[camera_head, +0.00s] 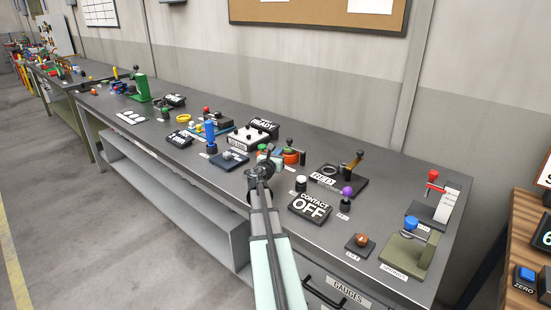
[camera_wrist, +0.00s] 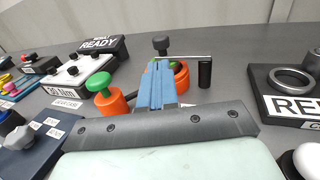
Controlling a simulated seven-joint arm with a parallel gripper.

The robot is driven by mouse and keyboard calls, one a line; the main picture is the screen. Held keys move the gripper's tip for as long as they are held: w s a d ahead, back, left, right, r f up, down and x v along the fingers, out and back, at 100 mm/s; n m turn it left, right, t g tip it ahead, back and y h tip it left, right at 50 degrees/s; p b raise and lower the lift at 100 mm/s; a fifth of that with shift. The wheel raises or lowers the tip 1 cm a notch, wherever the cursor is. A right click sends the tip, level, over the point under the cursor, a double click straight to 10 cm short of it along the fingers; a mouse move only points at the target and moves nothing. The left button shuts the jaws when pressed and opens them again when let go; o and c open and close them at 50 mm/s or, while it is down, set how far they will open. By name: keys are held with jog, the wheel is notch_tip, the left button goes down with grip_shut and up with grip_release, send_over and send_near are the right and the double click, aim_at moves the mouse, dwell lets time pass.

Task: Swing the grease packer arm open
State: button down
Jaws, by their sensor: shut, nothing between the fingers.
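What looks like the grease packer is an orange round body (camera_head: 290,157) with a dark knob above it, near the middle of the bench; its orange side also shows in the wrist view (camera_wrist: 182,76). Its thin silver arm (camera_wrist: 190,57) lies level across the top and ends at the right in an upright black grip (camera_wrist: 205,74). The grip also shows in the head view (camera_head: 303,158). My gripper, with blue fingers (camera_wrist: 157,84), is shut and empty, just in front of the body and left of the grip. The fingers hide part of the body. I cannot tell whether they touch it.
A green-knobbed orange piece (camera_wrist: 108,96) stands left of my fingers. The READY box (camera_head: 263,127) is behind left. The RED plate (camera_head: 338,181) is at right.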

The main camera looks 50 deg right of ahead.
aim_at(288, 142)
jog(key=x, duration=0.7)
jog(key=shift+w+d, duration=0.1)
jog(key=shift+d, duration=0.25)
jog(key=shift+d+f, duration=0.1)
jog(key=shift+w+d+m+g, duration=0.2)
jog(key=shift+m+g, duration=0.15)
jog(key=shift+g, duration=0.2)
jog(key=shift+w+d+m+g, duration=0.2)
jog(key=shift+m+g, duration=0.15)
jog(key=shift+g, duration=0.2)
jog(key=shift+w+d+m+g+h, duration=0.2)
jog(key=shift+d+m+g+h, duration=0.25)
jog(key=shift+m+g, duration=0.55)
jog(key=shift+d+g, duration=0.15)
jog(key=shift+g, duration=0.25)
jog(key=shift+w+d, duration=0.1)
jog(key=shift+d, duration=2.15)
